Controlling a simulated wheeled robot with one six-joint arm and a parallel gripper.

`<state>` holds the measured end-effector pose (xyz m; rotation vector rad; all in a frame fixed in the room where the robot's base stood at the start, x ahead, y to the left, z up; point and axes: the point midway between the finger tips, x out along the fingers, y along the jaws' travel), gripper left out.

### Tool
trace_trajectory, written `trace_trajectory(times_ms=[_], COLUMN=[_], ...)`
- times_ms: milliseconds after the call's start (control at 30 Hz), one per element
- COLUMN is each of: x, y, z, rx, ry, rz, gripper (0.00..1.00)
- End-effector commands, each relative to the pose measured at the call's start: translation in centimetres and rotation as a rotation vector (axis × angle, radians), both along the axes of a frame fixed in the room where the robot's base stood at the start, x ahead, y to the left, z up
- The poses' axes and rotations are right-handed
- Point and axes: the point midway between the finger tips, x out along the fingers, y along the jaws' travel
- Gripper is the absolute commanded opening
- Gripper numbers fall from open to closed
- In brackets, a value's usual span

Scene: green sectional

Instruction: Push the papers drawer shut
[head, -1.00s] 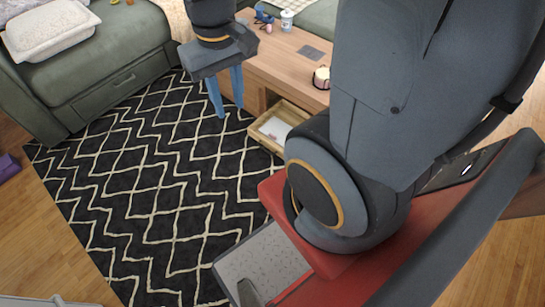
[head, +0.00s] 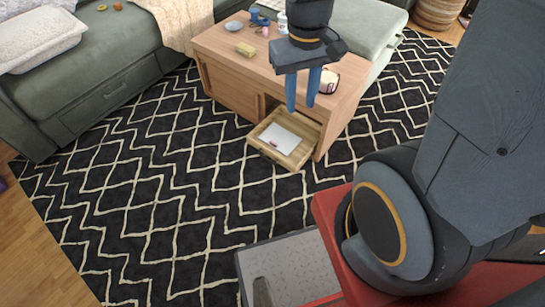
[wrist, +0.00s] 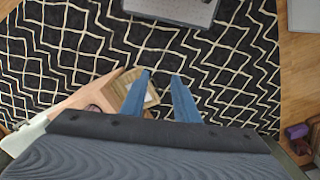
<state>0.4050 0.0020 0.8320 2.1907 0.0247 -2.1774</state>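The papers drawer (head: 269,154) is a light wooden drawer pulled out of the low wooden table (head: 229,87), near the floor. White paper (head: 279,138) lies inside it with a small dark reddish item. The drawer also shows in the wrist view (wrist: 130,84), partly hidden by a finger. My gripper (head: 301,108) has two blue fingers pointing down, set apart with nothing between them. In the head view it overlaps the table's near end, above and to the right of the drawer. In the wrist view the fingers (wrist: 162,88) are also apart and empty.
A green sofa (head: 105,75) stands at left. The patterned rug (head: 150,190) before the drawer is clear.

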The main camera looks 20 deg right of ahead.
Motion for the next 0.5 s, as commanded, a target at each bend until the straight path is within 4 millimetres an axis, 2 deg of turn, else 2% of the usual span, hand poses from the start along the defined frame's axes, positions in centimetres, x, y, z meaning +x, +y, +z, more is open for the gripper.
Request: trace_trajectory(times_ms=[33, 500], x=[1.4, 12.0], y=[-0.1, -0.8], z=[-2.8, -19.5], rx=[-0.009, -0.082], ry=[0.003, -0.011], rz=[0.016, 0.175], gripper=[0.28, 0.28])
